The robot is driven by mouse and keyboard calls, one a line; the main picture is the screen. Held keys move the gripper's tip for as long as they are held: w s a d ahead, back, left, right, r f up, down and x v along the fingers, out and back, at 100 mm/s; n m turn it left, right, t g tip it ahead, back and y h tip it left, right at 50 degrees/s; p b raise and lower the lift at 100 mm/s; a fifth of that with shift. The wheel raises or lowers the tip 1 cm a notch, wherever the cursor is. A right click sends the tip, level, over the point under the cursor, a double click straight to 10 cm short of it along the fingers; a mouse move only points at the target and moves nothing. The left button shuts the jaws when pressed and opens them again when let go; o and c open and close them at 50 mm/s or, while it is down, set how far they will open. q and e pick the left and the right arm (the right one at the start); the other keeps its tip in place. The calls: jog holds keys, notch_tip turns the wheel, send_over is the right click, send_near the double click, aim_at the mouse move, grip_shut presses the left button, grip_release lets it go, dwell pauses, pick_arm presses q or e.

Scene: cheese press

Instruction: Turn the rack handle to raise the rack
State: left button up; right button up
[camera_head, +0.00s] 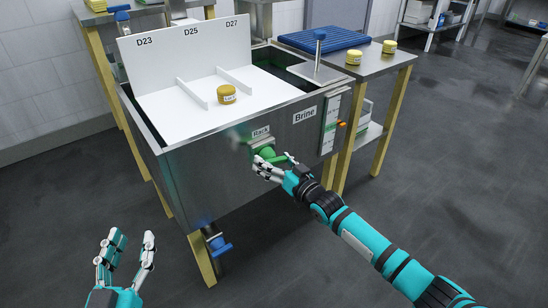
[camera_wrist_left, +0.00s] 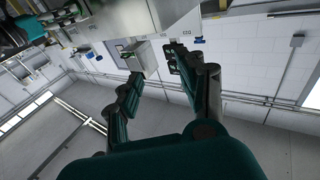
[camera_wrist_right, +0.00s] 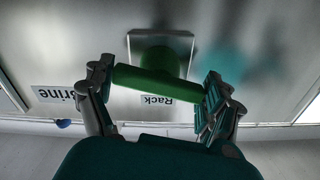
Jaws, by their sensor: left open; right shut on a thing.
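The green rack handle (camera_head: 267,153) is on the front of the steel brine tank (camera_head: 205,165), under the "Rack" label. My right gripper (camera_head: 270,166) is at the handle, shut on its green bar (camera_wrist_right: 155,84), with a finger at each end in the right wrist view. The white rack (camera_head: 200,80) sits in the tank, its top surface in view, with one yellow cheese (camera_head: 227,94) on it. My left gripper (camera_head: 128,256) is open and empty, low at the left in front of the tank.
The tank's back panel carries labels D23, D25 and D27. A side table at the right holds a blue mat (camera_head: 325,37) and two yellow cheeses (camera_head: 354,57). A blue valve (camera_head: 220,246) sticks out low on the tank. The floor at the right is clear.

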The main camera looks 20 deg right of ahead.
jog(key=shift+n+p, duration=0.55)
jog(key=shift+n, duration=0.65)
pick_arm(q)
notch_tip(320, 180, down, 7)
jog(key=s+a+g+y, duration=0.1)
jog(key=g, duration=0.3)
jog(key=shift+s+a+f+g+y, duration=0.2)
jog(key=shift+s+g+y, duration=0.1)
jog(key=shift+g, duration=0.1)
pick_arm(e)
jog(key=shift+f+n, duration=0.15)
jog(key=shift+n, duration=0.25)
jog(key=o, duration=0.9)
pick_arm(q)
jog(key=shift+w, duration=0.1)
pick_arm(e)
jog(key=shift+o, duration=0.2)
jog(key=v, duration=1.2)
